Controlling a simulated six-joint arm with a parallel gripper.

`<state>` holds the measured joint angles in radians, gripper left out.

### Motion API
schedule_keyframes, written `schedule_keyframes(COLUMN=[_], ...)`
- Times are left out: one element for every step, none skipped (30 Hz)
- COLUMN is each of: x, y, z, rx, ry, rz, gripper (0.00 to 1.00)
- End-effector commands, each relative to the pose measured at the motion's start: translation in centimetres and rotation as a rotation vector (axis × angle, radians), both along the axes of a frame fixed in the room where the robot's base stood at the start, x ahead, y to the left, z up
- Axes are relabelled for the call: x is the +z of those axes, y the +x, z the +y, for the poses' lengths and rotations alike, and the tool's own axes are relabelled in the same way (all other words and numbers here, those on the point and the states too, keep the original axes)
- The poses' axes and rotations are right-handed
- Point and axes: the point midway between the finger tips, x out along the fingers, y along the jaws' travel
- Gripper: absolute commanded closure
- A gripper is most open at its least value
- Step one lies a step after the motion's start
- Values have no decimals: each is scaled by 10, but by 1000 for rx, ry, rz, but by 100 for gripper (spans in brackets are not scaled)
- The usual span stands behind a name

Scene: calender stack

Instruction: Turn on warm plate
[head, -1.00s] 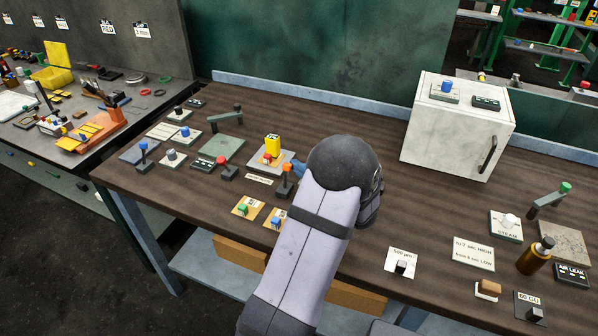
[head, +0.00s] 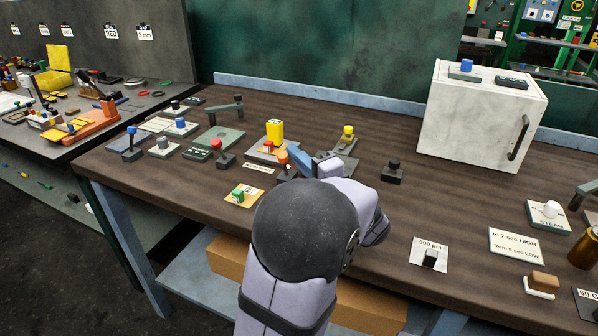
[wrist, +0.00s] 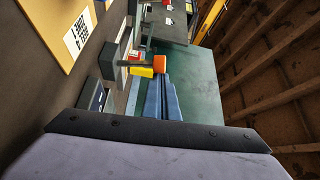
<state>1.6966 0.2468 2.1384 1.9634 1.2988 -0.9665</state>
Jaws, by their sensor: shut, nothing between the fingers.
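In the head view an orange-knobbed lever (head: 283,158) stands upright on a dark base in the middle of the bench. My gripper (head: 298,158) has blue fingers, shut and empty, just right of this knob. In the wrist view the orange knob (wrist: 160,62) is just beyond the blue fingertips (wrist: 156,82); I cannot tell whether they touch. The lever's dark base (wrist: 108,62) shows to the left. A small white label (head: 259,167) lies beside the lever, too small to read. I cannot tell which device is the warm plate.
A yellow block (head: 275,131) stands behind the lever, and a red-knobbed lever (head: 217,146) stands to the left. A yellow-knobbed device (head: 347,134) and black knob (head: 393,166) are to the right. A white box (head: 470,120) stands at the back right. Bare wood lies between.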

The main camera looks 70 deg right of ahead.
Motion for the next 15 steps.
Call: schedule_keyframes(x=[-8,-8,-8,-7,-6,-6,-5,-5,-5,-5,-4,-4,-4,-4,-4], y=[0,0,0,0,0,0,0,0,0,0,0,0,0,0,0], z=[2,3,5,6,7,8,9,9,10,11,11,12,12,12,13], rx=[-1,-1,0,0,-1,-1,-1,-1,0,0,0,0,0,0,1], ry=[-30,-47,-66,-68,-68,-66,-66,-66,-65,-64,-63,-63,-63,-62,-61], rz=[0,0,0,2,1,1,1,1,1,1,0,2,2,2,2], gripper=[100,100,100,100,100,100,100,100,100,100,100,100,100,100,100])
